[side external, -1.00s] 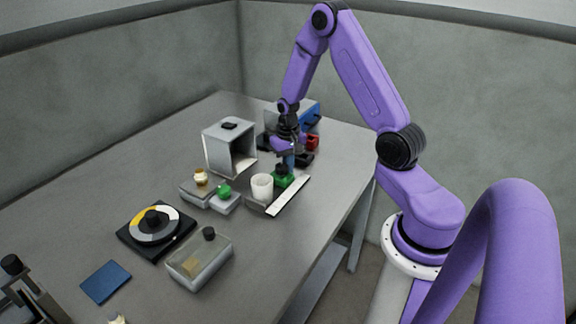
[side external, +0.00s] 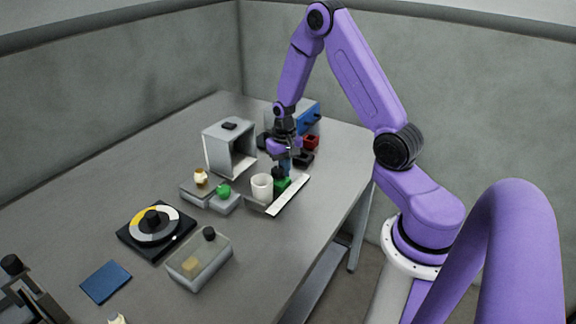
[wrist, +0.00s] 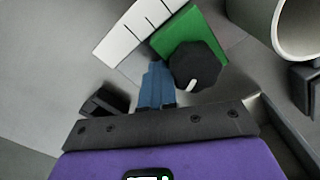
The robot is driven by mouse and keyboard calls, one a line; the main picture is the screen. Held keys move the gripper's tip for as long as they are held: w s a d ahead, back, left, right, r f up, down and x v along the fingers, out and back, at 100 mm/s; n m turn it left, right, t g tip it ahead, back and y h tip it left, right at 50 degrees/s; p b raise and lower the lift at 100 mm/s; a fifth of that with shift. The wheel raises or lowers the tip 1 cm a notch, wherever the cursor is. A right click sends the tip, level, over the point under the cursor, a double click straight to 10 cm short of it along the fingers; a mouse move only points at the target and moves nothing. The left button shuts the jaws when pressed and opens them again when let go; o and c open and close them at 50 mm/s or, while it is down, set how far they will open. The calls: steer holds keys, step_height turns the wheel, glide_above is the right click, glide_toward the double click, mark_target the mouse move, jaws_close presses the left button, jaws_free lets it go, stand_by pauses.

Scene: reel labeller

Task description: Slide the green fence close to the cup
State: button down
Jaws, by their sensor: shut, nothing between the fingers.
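The green fence (side external: 282,185) is a small block with a black knob (side external: 278,172) on top, beside a white marked strip. My gripper (side external: 285,169) is low behind the fence, on the side away from the cup. Its blue fingers (wrist: 155,72) are together and empty, right beside the knob and fence edge. I cannot tell whether they touch.
The white strip (side external: 289,196) runs along the fence's right side. An open grey box (side external: 222,150) stands behind left. Small trays with a yellowish item (side external: 201,178) and a green item (side external: 224,191) lie left of the cup. Red (side external: 312,142) and black parts sit behind my gripper.

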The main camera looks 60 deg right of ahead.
steer(key=shift+w+a, duration=0.1)
steer(key=shift+a, duration=1.05)
steer(key=shift+d, duration=0.75)
step_height(320, 180, up, 8)
stand_by(0.6)
